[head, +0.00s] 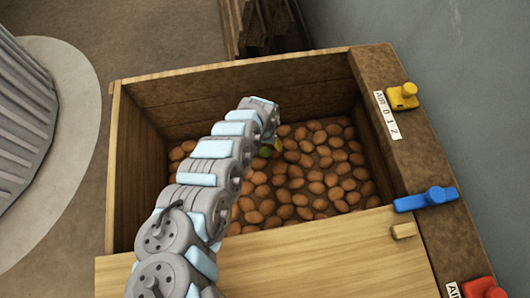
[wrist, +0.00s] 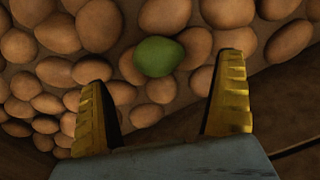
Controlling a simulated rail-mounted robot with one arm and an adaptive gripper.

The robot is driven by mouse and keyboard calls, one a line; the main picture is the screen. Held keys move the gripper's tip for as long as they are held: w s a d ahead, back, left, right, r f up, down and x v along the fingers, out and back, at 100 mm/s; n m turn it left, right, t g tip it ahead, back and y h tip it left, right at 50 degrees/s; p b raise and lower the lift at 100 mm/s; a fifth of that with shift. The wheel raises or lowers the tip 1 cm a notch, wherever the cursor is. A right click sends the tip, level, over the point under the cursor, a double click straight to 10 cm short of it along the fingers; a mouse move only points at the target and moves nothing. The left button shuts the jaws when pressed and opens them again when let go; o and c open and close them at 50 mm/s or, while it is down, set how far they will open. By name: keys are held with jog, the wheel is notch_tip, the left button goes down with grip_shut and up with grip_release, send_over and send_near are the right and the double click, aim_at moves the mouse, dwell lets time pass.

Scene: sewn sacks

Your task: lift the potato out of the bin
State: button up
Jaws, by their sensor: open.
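The wooden bin (head: 112,170) holds a bed of many brown potatoes (head: 300,180); they fill most of the wrist view (wrist: 50,75). One green potato (wrist: 158,57) lies among them, ahead of the space between my fingers in the wrist view. In the head view the green potato (head: 266,151) shows just beside the end of my arm, partly hidden. My gripper (wrist: 165,90) has two yellow ridged fingers set wide apart with nothing between them. In the head view my gripper (head: 272,142) is inside the bin and mostly hidden by my wrist.
A wooden board (head: 320,255) covers the bin's near part. A yellow valve (head: 403,96), a blue valve (head: 427,199) and a red valve (head: 482,290) sit along the right ledge. A dark wooden stack (head: 255,25) stands behind; a grey ribbed object (head: 25,110) stands left.

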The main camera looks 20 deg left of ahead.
aim_at(265, 149)
jog(key=shift+s+d+f+b, duration=0.1)
jog(key=shift+f+b, duration=1.85)
jog(key=shift+f, duration=0.85)
jog(key=c, duration=1.3)
jog(key=shift+r, duration=0.1)
jog(key=shift+c, duration=0.2)
notch_tip(265, 149, up, 4)
jog(key=shift+f+p, duration=0.25)
jog(key=shift+p, duration=1)
jog(key=shift+s+r, duration=0.1)
jog(key=shift+r, duration=0.2)
jog(key=s+d+r+p, duration=0.1)
jog(key=s+r+p, duration=0.2)
jog(key=s, duration=0.1)
jog(key=s+d+r+p, duration=0.2)
jog(key=s+r+p, duration=0.1)
jog(key=s+p, duration=0.1)
jog(key=s+d+r+p, duration=0.2)
jog(key=s+r+p, duration=0.1)
jog(key=s+p, duration=0.1)
jog(key=shift+s, duration=0.4)
